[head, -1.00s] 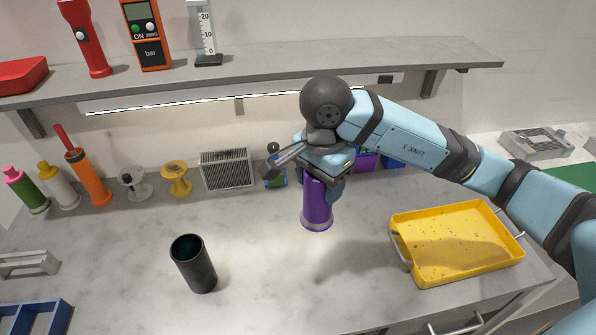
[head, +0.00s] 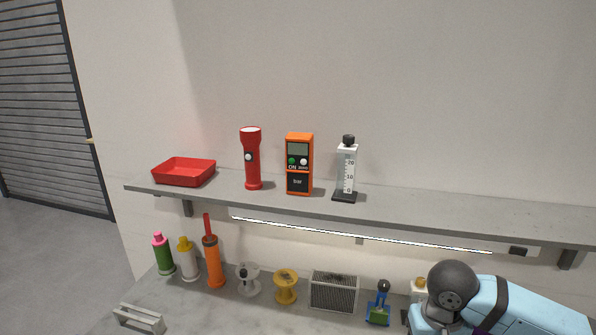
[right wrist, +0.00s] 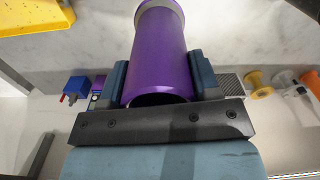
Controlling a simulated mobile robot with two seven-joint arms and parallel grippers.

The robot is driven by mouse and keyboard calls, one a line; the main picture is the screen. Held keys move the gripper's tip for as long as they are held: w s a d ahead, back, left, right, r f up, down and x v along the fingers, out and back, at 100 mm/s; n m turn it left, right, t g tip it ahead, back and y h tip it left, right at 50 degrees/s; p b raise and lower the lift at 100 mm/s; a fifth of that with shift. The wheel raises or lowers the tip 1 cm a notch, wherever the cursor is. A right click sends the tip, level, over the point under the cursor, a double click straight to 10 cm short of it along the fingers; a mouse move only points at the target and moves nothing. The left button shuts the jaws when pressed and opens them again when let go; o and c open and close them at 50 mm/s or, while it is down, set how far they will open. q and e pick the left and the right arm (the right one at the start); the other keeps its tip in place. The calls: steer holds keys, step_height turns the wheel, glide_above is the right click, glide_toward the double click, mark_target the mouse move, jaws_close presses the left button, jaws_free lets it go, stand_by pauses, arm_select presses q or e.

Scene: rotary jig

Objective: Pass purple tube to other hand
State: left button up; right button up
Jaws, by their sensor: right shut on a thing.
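The purple tube (right wrist: 160,55) shows in the right wrist view, between the two fingers of my right gripper (right wrist: 162,82). The gripper is shut on it near one end, and the tube's other end has a grey rim. In the head view the tube is out of frame; only the upper part of my right wrist and arm shows at the lower right. My left gripper is in neither view.
A shelf (head: 420,213) crosses the head view, bearing a red tray (head: 184,172), a red flashlight (head: 251,160), an orange meter (head: 299,163) and a gauge stand (head: 346,172). Bottles, spools and a grey vent box (head: 334,291) stand below. A yellow tray (right wrist: 35,15) shows in the right wrist view.

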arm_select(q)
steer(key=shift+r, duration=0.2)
arm_select(e)
steer(key=shift+d+f+n, duration=0.1)
steer(key=shift+f+n, duration=0.05)
steer(key=shift+n, duration=0.45)
